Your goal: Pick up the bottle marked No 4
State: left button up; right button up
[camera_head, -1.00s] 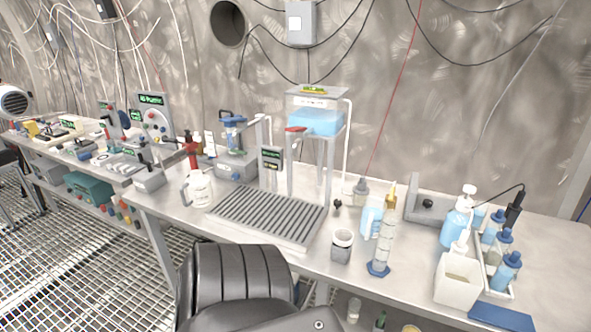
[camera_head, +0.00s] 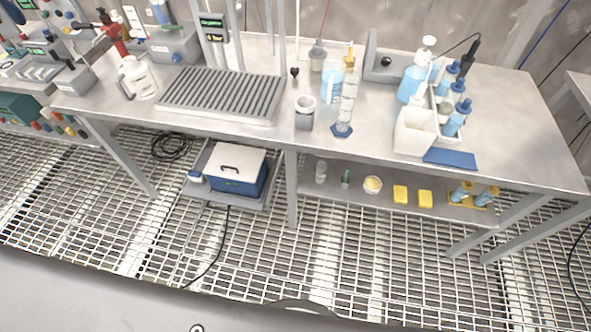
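Several small bottles with blue caps stand in a white tray (camera_head: 432,97) at the right of the steel table. Among them are a front bottle (camera_head: 457,118), a middle bottle (camera_head: 455,93) and a rear bottle (camera_head: 448,73). Two more blue bottles lie or stand on the lower shelf, a left one (camera_head: 461,192) and a right one (camera_head: 487,196). No label is readable, so I cannot tell which bottle is marked No 4. Neither of my grippers is in view.
A blue pad (camera_head: 450,158) lies at the front edge. A graduated cylinder (camera_head: 347,105) and a grey cup (camera_head: 304,112) stand further left. The tabletop's right end is clear.

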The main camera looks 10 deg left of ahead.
aim_at(321, 167)
jog(key=k, duration=1.15)
jog(key=z, duration=1)
jog(key=i, duration=1.3)
jog(key=u, duration=0.25)
